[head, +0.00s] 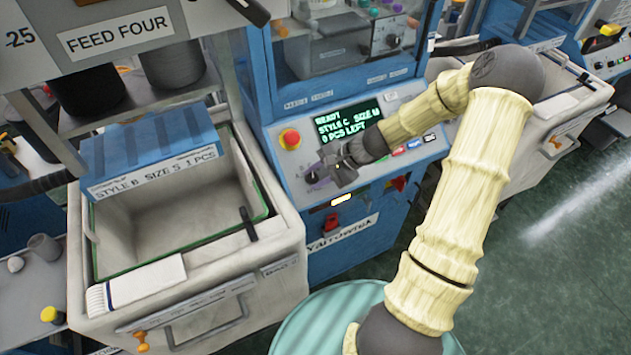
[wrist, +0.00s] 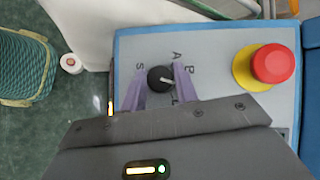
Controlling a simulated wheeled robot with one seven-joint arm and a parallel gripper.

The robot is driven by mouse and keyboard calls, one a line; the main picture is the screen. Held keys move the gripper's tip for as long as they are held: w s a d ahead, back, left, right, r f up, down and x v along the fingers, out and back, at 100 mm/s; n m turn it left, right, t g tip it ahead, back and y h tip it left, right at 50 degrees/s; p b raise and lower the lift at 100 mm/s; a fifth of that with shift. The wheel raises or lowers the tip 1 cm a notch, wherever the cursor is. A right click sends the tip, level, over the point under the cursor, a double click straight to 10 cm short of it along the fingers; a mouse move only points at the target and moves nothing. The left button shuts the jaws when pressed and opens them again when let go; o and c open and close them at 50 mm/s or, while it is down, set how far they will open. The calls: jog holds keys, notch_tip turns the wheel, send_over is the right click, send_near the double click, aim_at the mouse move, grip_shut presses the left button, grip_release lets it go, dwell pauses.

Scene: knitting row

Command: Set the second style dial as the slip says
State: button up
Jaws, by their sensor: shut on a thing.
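The slip (head: 155,172) is a pale strip on the left bin and reads "STYLE B SIZE S 1 PCS". The machine's screen (head: 345,128) reads "READY, STYLE C, SIZE M, 0 PCS LEFT". In the head view my gripper (head: 322,174) covers most of the dial.
A red stop button (head: 290,138) on a yellow collar sits close above the dial; it also shows in the wrist view (wrist: 273,64). A red switch (head: 331,219) is lower on the blue front. A bin (head: 255,190) stands left. Green floor (head: 520,220) is clear at right.

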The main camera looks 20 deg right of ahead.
jog(key=shift+m+t+b, duration=0.3)
jog(key=shift+m+b, duration=0.05)
jog(key=shift+m, duration=0.15)
jog(key=o, duration=1)
jog(key=shift+c, duration=0.2)
jog(key=v, duration=1.7)
jog(key=shift+d+b, duration=0.35)
jog(key=shift+b, duration=0.1)
jog(key=shift+f, duration=0.1)
